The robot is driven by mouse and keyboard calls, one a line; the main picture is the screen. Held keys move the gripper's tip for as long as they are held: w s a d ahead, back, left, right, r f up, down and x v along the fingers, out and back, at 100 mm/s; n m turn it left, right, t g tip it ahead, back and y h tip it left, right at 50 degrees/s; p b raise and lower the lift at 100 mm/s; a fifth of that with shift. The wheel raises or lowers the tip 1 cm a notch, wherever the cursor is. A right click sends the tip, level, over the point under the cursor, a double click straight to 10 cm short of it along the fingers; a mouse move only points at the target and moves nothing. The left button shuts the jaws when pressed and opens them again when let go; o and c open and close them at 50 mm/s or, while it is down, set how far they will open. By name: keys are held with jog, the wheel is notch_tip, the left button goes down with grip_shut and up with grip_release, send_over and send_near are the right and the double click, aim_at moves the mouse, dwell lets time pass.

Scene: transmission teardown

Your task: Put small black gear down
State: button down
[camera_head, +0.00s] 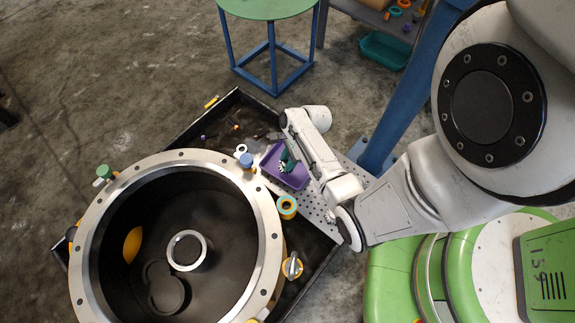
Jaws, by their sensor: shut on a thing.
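My gripper (288,160) is over the purple tray (295,181), at the end of my white arm. It is shut on a small dark piece, which I take to be the small black gear; the arm and the small size hide its outline. The purple tray sits on the black bench at the right of the large round housing. I cannot tell whether the dark piece touches the tray floor.
The large metal-rimmed housing (265,238) fills the lower left, with a pale ring (204,252) inside. An orange-and-teal ring (287,206) lies below the purple tray. A perforated plate (318,211) is at the right. A green round table (265,8) stands behind.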

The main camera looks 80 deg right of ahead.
jog(key=shift+w+d+f, duration=0.15)
jog(key=shift+d+f, duration=0.05)
jog(key=shift+f, duration=0.15)
jog(key=f+b, duration=0.2)
jog(key=f, duration=0.1)
jog(key=shift+d+f, duration=0.15)
jog(key=shift+d, duration=0.05)
jog(key=c, duration=0.8)
grip_release()
jog(key=shift+f, duration=0.1)
jog(key=p+v, duration=0.5)
jog(key=v, duration=0.7)
jog(key=shift+w+a+r, duration=0.1)
jog(key=shift+w+r, duration=0.05)
jog(key=shift+r, duration=0.05)
